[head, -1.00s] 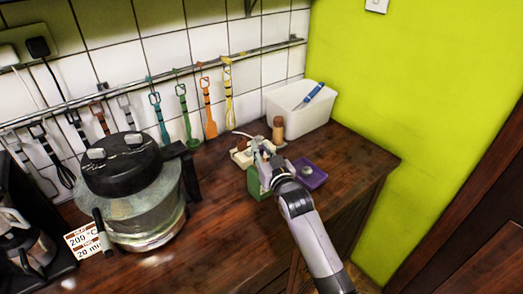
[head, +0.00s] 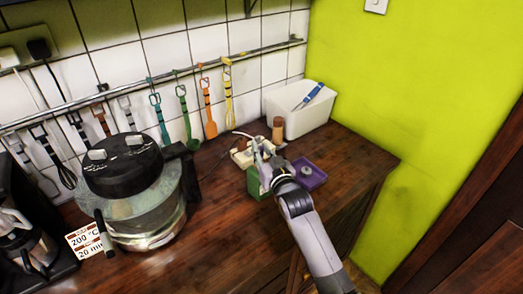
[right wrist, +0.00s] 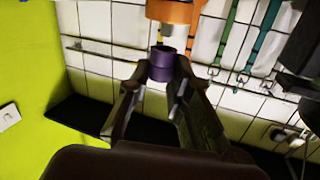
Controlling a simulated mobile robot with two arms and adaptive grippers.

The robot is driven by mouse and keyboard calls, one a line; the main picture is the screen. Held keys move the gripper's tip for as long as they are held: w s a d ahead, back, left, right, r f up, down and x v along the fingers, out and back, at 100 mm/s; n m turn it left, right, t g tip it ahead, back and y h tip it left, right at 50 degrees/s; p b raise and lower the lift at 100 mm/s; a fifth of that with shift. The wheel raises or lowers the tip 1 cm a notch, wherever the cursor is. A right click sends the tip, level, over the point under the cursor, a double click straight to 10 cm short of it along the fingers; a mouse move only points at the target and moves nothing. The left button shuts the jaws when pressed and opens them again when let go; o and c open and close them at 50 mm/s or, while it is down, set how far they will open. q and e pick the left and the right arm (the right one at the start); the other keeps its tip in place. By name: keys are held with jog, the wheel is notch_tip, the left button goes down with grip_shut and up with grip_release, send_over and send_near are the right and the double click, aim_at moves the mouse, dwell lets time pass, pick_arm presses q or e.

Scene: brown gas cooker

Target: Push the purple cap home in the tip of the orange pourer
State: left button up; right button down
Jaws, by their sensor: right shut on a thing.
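My right gripper (right wrist: 156,80) is shut on the purple cap (right wrist: 162,64), which sits between its fingertips in the right wrist view. The orange pourer (right wrist: 173,12) shows at the top edge of that view, just beyond the cap and partly cut off. A narrow piece shows between cap and pourer; I cannot tell how far the cap is seated. In the head view my right gripper (head: 261,158) is over the counter near the back wall. There it hides the cap, and I cannot make out the pourer clearly. My left gripper is not in view.
A green box (head: 253,184) and purple tray (head: 316,177) flank my right gripper. A pale block (head: 240,159), a brown cylinder (head: 278,130) and a white bin (head: 300,122) stand behind. A large pot (head: 146,205) is left. The counter's front is clear.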

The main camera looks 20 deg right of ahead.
jog(key=shift+f+b, duration=0.8)
jog(key=shift+f, duration=0.35)
jog(key=c, duration=1.4)
grip_release()
jog(key=s, duration=1.2)
jog(key=shift+d+r, duration=0.3)
jog(key=shift+d, duration=0.05)
jog(key=shift+f, duration=0.1)
